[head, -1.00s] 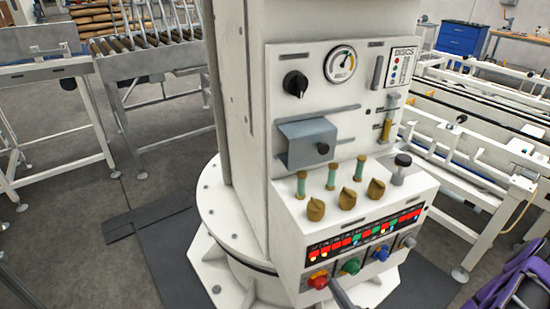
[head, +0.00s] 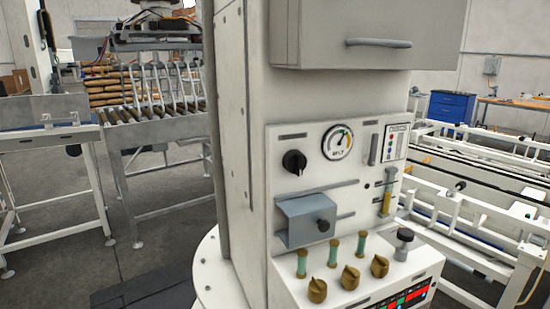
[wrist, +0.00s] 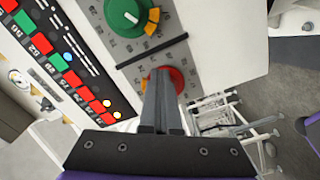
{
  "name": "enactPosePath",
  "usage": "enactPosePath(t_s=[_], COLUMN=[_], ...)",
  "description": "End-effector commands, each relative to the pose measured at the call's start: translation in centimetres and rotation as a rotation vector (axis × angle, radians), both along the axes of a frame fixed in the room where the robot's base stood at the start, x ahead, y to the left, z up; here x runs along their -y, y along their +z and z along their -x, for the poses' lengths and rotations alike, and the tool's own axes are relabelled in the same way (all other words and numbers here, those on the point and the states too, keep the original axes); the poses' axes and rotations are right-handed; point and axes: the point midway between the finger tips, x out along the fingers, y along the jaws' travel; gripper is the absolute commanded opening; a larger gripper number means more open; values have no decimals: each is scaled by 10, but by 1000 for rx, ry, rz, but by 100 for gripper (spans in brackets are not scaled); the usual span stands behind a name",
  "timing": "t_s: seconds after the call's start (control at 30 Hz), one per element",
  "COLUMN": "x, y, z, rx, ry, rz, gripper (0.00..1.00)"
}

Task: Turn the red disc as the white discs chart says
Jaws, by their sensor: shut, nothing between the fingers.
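The red disc (wrist: 177,82) is in the middle of the wrist view, on a grey plate with printed scale marks around it. My gripper (wrist: 163,72) is shut and empty. Its fingertips overlap the red disc and hide part of it; I cannot tell whether they touch it. The white discs chart (head: 394,143) is on the upright panel at the right in the head view. The red disc is below the head view.
A green disc (wrist: 125,14) with an orange marker sits above the red one in the wrist view. A black strip with red and green tiles (wrist: 62,62) runs beside them. The head view shows a gauge (head: 337,142), a black knob (head: 294,162) and brass knobs (head: 350,277).

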Motion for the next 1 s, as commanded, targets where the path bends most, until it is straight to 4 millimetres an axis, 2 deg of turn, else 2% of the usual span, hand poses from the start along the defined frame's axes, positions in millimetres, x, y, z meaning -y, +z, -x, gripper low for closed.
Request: enactPosePath(t_s=[1.0], x=[-10], y=[-15], z=[4], rx=[1], ry=[8], rz=[-6], gripper=[0])
